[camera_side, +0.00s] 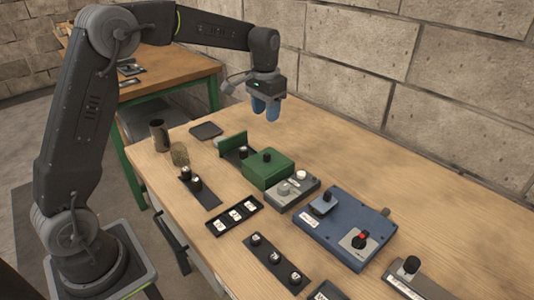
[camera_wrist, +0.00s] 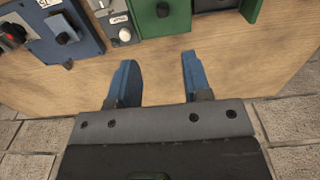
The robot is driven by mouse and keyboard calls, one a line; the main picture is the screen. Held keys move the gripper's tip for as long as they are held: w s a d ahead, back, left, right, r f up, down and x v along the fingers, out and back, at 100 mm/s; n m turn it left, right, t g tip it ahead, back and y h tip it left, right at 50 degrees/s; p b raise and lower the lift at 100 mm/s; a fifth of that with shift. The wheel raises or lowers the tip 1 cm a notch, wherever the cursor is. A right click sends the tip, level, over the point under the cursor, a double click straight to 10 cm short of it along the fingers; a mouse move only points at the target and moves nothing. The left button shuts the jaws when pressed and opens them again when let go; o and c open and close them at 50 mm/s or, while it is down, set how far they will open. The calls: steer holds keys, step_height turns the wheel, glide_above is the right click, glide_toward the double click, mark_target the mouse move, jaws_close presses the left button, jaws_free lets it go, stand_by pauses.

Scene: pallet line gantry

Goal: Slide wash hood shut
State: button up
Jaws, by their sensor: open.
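The wash hood appears to be the green box with a black knob (camera_side: 281,170), right of the middle of the side view. A green upright panel (camera_side: 232,141) stands apart from it to the left, with a dark base and a small black knob between them. The hood also shows at the top of the wrist view (camera_wrist: 148,22), partly cut off, with the panel (camera_wrist: 250,10) to its right. My gripper (camera_side: 266,112) hangs above the bench behind the hood, with its blue fingers apart and empty. Its fingers (camera_wrist: 157,58) point toward the hood across bare wood.
A grey unit with a pale knob (camera_side: 291,192) sits close beside the hood. A blue box (camera_side: 345,225) with a red button is farther right. Several knob strips and a switch panel (camera_side: 234,215) lie in front. A dark cup (camera_side: 159,135) stands at left. The bench behind the hood is clear.

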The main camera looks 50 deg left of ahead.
mark_target(267, 154)
steer(key=f, duration=1.4)
steer(key=shift+w+a+f, duration=0.15)
steer(key=shift+w+f, duration=0.15)
steer(key=shift+w, duration=0.05)
jaws_close()
